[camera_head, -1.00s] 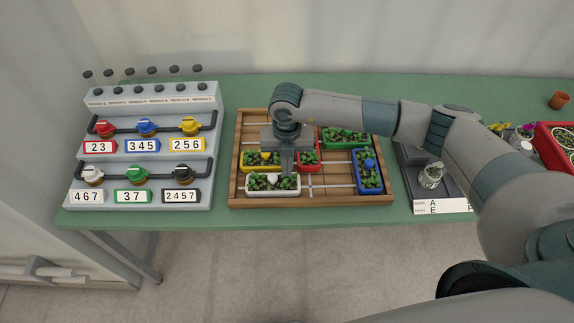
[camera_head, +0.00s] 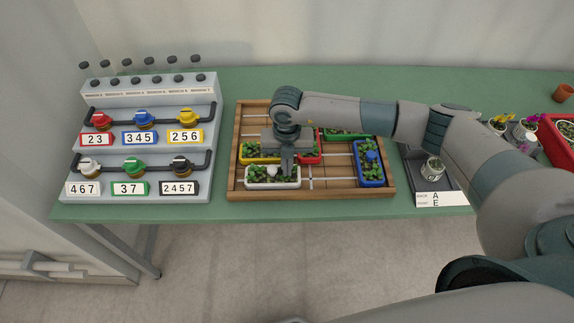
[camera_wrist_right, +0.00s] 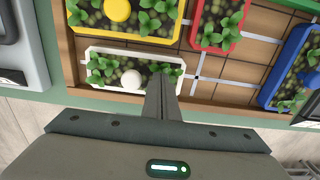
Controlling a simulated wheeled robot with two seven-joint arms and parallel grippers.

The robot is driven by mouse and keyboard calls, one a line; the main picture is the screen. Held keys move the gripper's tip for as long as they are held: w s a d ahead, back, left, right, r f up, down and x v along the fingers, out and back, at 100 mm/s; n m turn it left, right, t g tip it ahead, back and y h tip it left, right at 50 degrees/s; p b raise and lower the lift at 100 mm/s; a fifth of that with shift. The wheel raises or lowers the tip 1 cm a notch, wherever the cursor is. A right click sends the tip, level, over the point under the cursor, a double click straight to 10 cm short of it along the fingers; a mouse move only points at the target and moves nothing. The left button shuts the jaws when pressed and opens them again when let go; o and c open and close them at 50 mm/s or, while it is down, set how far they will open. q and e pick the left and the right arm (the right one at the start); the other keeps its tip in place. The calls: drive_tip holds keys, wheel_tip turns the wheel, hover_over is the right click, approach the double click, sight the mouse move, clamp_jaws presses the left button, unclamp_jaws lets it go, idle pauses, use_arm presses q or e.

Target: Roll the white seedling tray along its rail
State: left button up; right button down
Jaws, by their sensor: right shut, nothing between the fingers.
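The white seedling tray (camera_head: 273,184) holds green seedlings and a white knob (camera_head: 271,170). It lies at the front left of the wooden rail frame (camera_head: 330,193). It also shows in the right wrist view (camera_wrist_right: 100,84). My right gripper (camera_head: 287,170) is shut, with nothing between its fingers. It points down at the right part of the white tray, to the right of the knob. In the right wrist view the shut fingers (camera_wrist_right: 163,88) overlap the tray's right end; I cannot tell whether they touch it. My left gripper is not in view.
A yellow tray (camera_head: 250,157) sits just behind the white one. A red tray (camera_head: 315,158), a green tray (camera_head: 347,137) and a blue tray (camera_head: 370,180) share the frame. The front rail is clear right of the white tray. A valve panel (camera_head: 140,180) stands at left.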

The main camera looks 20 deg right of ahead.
drive_tip(key=shift+f, duration=0.25)
drive_tip(key=shift+a+f+b, duration=0.1)
drive_tip(key=shift+a+b, duration=0.2)
drive_tip(key=shift+a, duration=0.35)
drive_tip(key=shift+s+d+f, duration=0.1)
drive_tip(key=shift+s+d, duration=0.2)
drive_tip(key=shift+d, duration=0.4)
drive_tip(key=shift+w+r+p, duration=0.15)
drive_tip(key=shift+r+p, duration=0.4)
drive_tip(key=shift+r, duration=0.25)
wheel_tip(320, 180, up, 8)
drive_tip(key=p, duration=0.4)
drive_tip(key=shift+w+f, duration=0.1)
drive_tip(key=shift+f, duration=0.05)
